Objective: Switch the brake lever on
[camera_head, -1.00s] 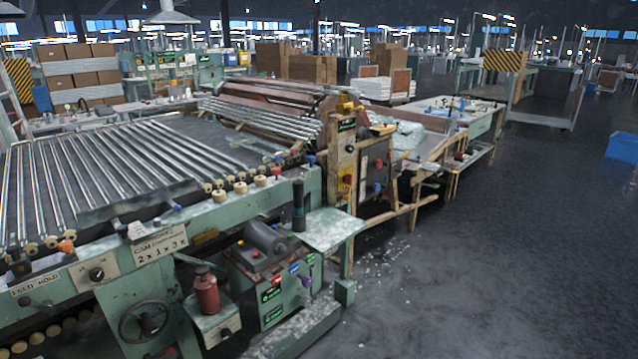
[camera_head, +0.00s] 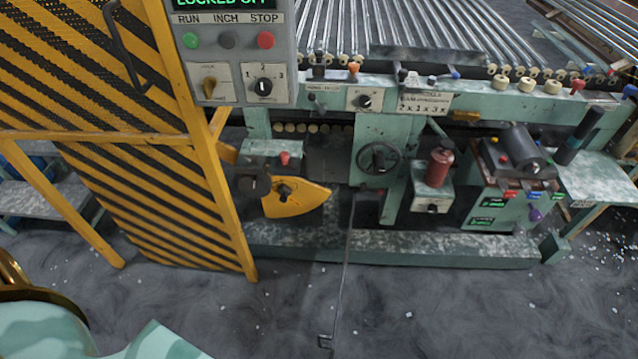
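No part carries a brake label that I can read, so I cannot tell for certain which one is the brake lever. A small red-knobbed lever (camera_head: 284,158) stands on a green box beside a yellow guard (camera_head: 297,198), low on the machine. A long thin dark rod (camera_head: 344,255) runs from below the handwheel (camera_head: 378,158) down towards the floor and ends in a small bracket-like piece. Neither of my grippers is in view. Teal and gold parts at the lower left seem to be mine.
A control panel (camera_head: 238,60) reads "LOCKED OFF" with RUN, INCH and STOP buttons. A yellow-black striped guard (camera_head: 100,150) fills the left. A red canister (camera_head: 438,168) and a small motor unit (camera_head: 515,150) stand at the right.

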